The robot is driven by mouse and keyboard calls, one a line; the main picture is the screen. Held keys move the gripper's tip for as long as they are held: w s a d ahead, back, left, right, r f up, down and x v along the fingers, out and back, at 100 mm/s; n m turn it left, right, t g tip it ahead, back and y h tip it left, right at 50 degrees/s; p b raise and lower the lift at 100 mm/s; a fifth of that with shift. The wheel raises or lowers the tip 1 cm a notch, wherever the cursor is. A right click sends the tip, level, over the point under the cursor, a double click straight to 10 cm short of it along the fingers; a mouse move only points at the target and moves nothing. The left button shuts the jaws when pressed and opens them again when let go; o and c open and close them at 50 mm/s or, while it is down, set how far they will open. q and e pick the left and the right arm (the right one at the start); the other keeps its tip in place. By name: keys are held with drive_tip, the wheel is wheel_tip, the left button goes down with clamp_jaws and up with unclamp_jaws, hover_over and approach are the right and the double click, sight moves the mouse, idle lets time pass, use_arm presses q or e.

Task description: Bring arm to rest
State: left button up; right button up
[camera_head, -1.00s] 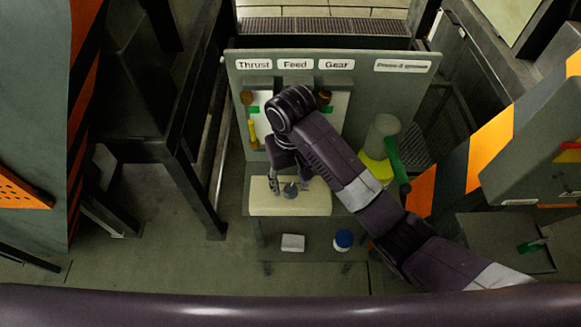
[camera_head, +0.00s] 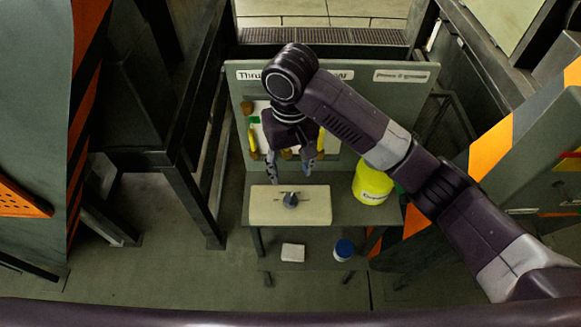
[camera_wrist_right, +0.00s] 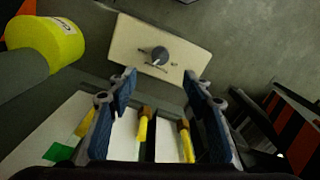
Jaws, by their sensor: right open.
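My right arm comes in from the right in the head view, bends at a dark round joint and hangs its gripper (camera_head: 289,173) downward. The gripper is open and empty, its fingers apart above a cream block (camera_head: 262,207) on the grey bench. A small dark grey knob-like part (camera_head: 291,200) sits on the block. In the right wrist view, the open fingers (camera_wrist_right: 159,79) have nothing between them, and the block (camera_wrist_right: 190,50) with the grey part (camera_wrist_right: 159,55) lies beyond the tips, apart from them. My left gripper is not seen.
A board (camera_head: 391,97) with labels and yellow-handled tools stands behind the bench, partly hidden by my arm. A yellow container (camera_head: 371,185) stands at the bench's right. A white block (camera_head: 293,252) and a blue-lidded jar (camera_head: 343,249) are on the lower shelf. Dark frames flank both sides.

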idle(0.4)
drive_tip(key=s+f+t+y, duration=0.1)
drive_tip(key=s+f+y, duration=0.3)
drive_tip(key=s+f, duration=0.45)
drive_tip(key=s+d+f+m+t+h, duration=0.1)
drive_tip(key=s+d+f+h, duration=0.1)
drive_tip(key=s+d, duration=0.6)
drive_tip(key=s+d+f+m+t+h, duration=0.15)
drive_tip(key=s+d, duration=0.25)
drive_tip(key=d, duration=0.9)
wheel_tip(320, 180, down, 33)
drive_tip(key=s+g+b, duration=0.1)
drive_tip(key=b, duration=0.6)
drive_tip(key=s+d+f+b, duration=0.1)
drive_tip(key=s+f+b, duration=0.2)
drive_tip(key=s+f, duration=0.6)
drive_tip(key=s+d+f+g+b, duration=0.1)
drive_tip(key=s+f+b, duration=0.3)
drive_tip(key=s+f, duration=0.5)
wheel_tip(320, 180, down, 7)
drive_tip(key=shift+d+r+n, duration=0.1)
drive_tip(key=shift+d+n, duration=0.1)
drive_tip(key=shift+n, duration=0.25)
